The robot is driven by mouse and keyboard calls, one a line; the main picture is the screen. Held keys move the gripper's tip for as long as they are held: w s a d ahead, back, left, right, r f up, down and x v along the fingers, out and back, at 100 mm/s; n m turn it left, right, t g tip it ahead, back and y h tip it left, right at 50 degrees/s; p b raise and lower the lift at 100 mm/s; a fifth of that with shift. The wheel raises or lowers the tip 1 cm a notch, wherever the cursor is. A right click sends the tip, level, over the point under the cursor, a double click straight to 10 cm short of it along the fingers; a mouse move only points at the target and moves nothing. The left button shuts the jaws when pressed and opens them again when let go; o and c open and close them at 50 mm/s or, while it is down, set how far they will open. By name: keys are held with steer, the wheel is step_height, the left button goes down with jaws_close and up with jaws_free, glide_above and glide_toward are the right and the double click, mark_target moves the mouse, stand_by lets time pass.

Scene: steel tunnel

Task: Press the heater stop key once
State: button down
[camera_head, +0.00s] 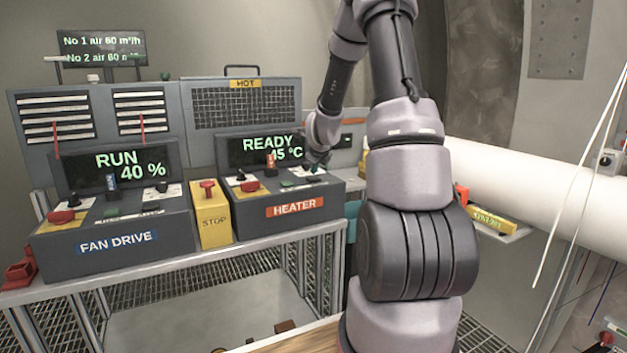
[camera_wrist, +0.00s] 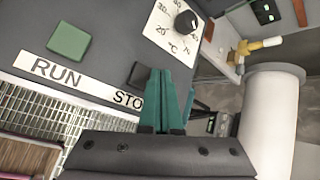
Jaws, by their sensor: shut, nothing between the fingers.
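The heater console (camera_head: 295,207) stands on the bench; its display (camera_head: 262,149) reads READY and 45 °C. My gripper (camera_wrist: 167,74) is shut and empty, with its teal fingers over the panel beside the STOP label (camera_wrist: 128,99). The fingers cover the label's end and most of the spot above it. A dark edge (camera_wrist: 139,75) shows left of the fingertips and may be the stop key; I cannot tell whether they touch it. The green RUN key (camera_wrist: 69,41) is left of the fingers. In the head view, my gripper is mostly hidden at the console's right end.
A temperature dial (camera_wrist: 186,22) lies just beyond my fingertips. Left of the heater are a yellow STOP box (camera_head: 213,222) and the fan drive console (camera_head: 115,240), showing RUN and 40 %. A large white pipe (camera_head: 560,190) runs along the right.

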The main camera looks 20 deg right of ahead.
mark_target(315, 179)
steer(key=shift+r, duration=2.5)
steer(key=s+a+r+n+y, duration=0.3)
steer(key=s+a+r+n, duration=0.9)
steer(key=s+r, duration=0.1)
steer(key=s+a+r+n+g, duration=0.1)
steer(key=s+a+n, duration=0.2)
steer(key=s+n, duration=0.4)
steer(key=s+a+r+n+y, duration=0.1)
steer(key=s+n, duration=0.6)
steer(key=s, duration=0.8)
steer(key=shift+s+a+r+g+y, duration=0.35)
steer(key=shift+a+r, duration=0.3)
steer(key=shift+a, duration=0.45)
